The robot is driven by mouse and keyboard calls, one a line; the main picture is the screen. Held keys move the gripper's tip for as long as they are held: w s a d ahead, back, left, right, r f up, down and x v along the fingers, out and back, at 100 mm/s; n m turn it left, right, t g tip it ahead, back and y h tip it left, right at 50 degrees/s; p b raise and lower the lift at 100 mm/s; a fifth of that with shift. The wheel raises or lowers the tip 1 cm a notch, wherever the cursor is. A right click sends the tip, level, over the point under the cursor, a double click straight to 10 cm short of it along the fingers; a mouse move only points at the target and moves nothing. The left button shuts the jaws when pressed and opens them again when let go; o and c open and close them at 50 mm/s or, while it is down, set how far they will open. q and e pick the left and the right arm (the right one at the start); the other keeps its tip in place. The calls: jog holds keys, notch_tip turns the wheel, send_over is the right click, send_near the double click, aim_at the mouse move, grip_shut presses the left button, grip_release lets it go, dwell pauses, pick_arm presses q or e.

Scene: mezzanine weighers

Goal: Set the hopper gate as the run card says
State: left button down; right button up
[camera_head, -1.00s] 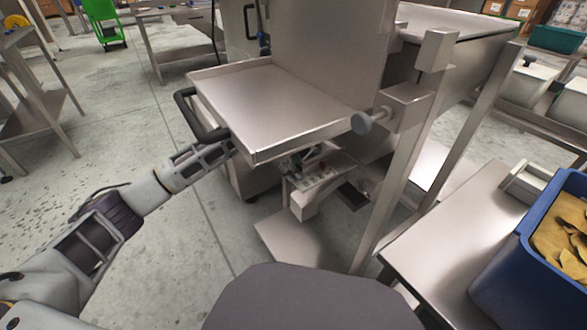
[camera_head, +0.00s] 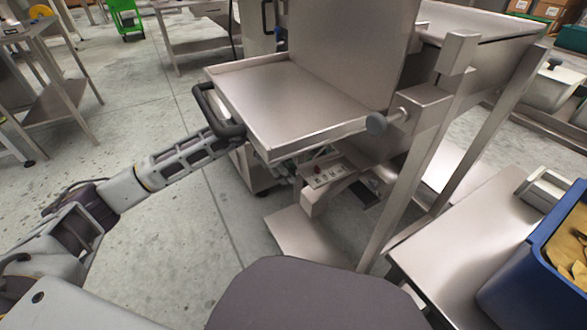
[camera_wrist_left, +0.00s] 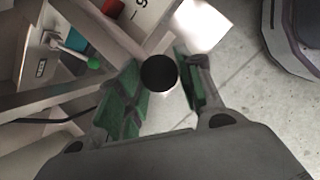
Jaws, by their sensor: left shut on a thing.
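A flat steel plate with raised edges (camera_head: 290,105), which looks like the hopper gate, juts out from the upright steel body. A black bar handle (camera_head: 207,104) is on its left edge. My left gripper (camera_head: 232,138) is at the near end of this handle, partly hidden behind the handle and plate edge. In the left wrist view its green-padded fingers stand on both sides of a round black end (camera_wrist_left: 158,73), which looks like the handle; the gripper is shut on it. No run card is readable.
A small control panel with a red button (camera_head: 318,170) is below the plate. Steel posts (camera_head: 412,165) stand to the right. A blue bin (camera_head: 525,275) of brown pieces stands on the right-hand table (camera_head: 455,235).

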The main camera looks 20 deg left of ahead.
pick_arm(q)
jog(key=shift+s+a+f, duration=0.2)
jog(key=shift+s+a, duration=0.2)
jog(key=shift+s, duration=0.1)
jog(key=shift+s+a+f, duration=0.2)
jog(key=shift+s+a, duration=0.2)
jog(key=shift+s, duration=0.05)
jog(key=c, duration=0.9)
grip_release()
jog(key=shift+s+a, duration=0.1)
jog(key=shift+c, duration=0.2)
jog(key=shift+r, duration=0.15)
jog(key=shift+r, duration=0.1)
jog(key=shift+r, duration=0.1)
jog(key=s+a, duration=0.7)
jog(key=a, duration=0.3)
jog(key=shift+r, duration=0.35)
